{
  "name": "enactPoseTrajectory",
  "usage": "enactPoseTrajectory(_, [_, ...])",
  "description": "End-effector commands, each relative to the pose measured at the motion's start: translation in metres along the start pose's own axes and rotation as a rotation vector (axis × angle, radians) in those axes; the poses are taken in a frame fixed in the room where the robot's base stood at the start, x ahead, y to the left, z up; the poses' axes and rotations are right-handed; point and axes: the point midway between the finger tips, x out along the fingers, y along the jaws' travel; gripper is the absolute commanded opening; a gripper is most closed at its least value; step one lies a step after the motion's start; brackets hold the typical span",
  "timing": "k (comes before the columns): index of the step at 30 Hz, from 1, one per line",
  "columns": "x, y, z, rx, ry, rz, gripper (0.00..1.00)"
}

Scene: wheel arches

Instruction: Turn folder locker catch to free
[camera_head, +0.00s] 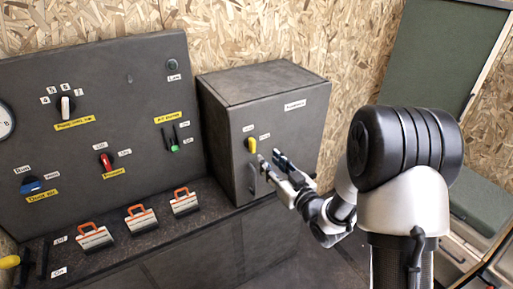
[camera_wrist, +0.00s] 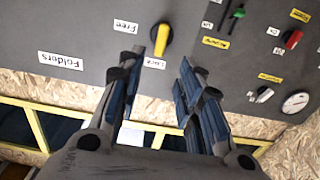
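The folder locker (camera_head: 300,125) is a dark grey box with a white label on its front. Its yellow catch (camera_head: 252,145) stands upright on the locker's left side, with two small white labels near it. The wrist view sees it upside down: the yellow catch (camera_wrist: 161,40) lies along the line toward the "Lock" label (camera_wrist: 154,63), and the "Free" label (camera_wrist: 126,27) is off to its side. My gripper (camera_head: 270,163) is open and empty, just below and right of the catch. In the wrist view its fingers (camera_wrist: 157,75) are spread, with the catch beyond them and apart from them.
A control panel (camera_head: 100,130) with knobs and switches stands left of the locker. Several orange-handled switches (camera_head: 140,217) line the bench in front of it. A green board (camera_head: 440,60) is at right.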

Motion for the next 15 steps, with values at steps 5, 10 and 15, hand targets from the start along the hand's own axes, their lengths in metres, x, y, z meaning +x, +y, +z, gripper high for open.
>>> enactPoseTrajectory(5, [0.040,-0.002,0.001,-0.001,0.002,-0.003,0.33])
enactPoseTrajectory(10, [0.070,-0.001,0.001,-0.001,0.001,-0.002,0.33])
enactPoseTrajectory(15, [0.087,0.000,0.000,0.000,0.001,0.000,0.33])
